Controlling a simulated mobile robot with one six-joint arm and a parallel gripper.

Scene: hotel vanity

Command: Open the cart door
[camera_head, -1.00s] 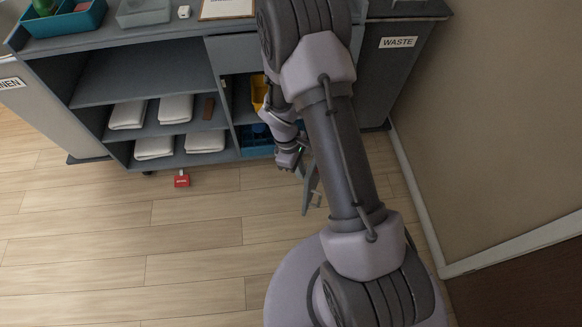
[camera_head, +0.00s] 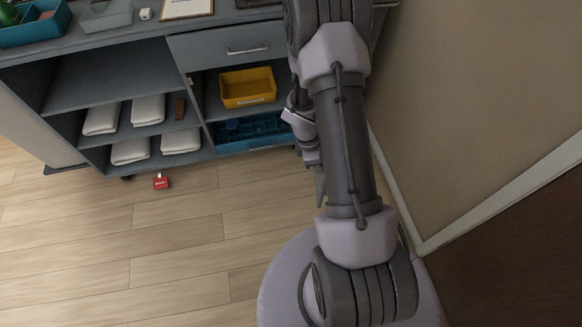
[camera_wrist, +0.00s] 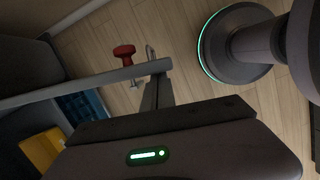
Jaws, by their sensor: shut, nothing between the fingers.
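The grey cart (camera_head: 190,65) has its right lower compartment uncovered. The cart door (camera_wrist: 70,84) stands swung out, seen nearly edge-on as a grey bar in the wrist view. A red knob (camera_wrist: 124,52) and a metal loop (camera_wrist: 151,52) are near its outer end. My gripper (camera_wrist: 158,82) is shut and empty, with its fingers against or very close to the door's outer end; I cannot tell whether they touch. In the head view, my arm hides most of the door and the gripper.
A yellow bin (camera_head: 248,87) and a blue crate (camera_head: 252,132) sit inside the compartment. A red padlock (camera_head: 160,181) lies on the floor. A wall (camera_head: 470,90) stands close on the right. The floor at left is clear.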

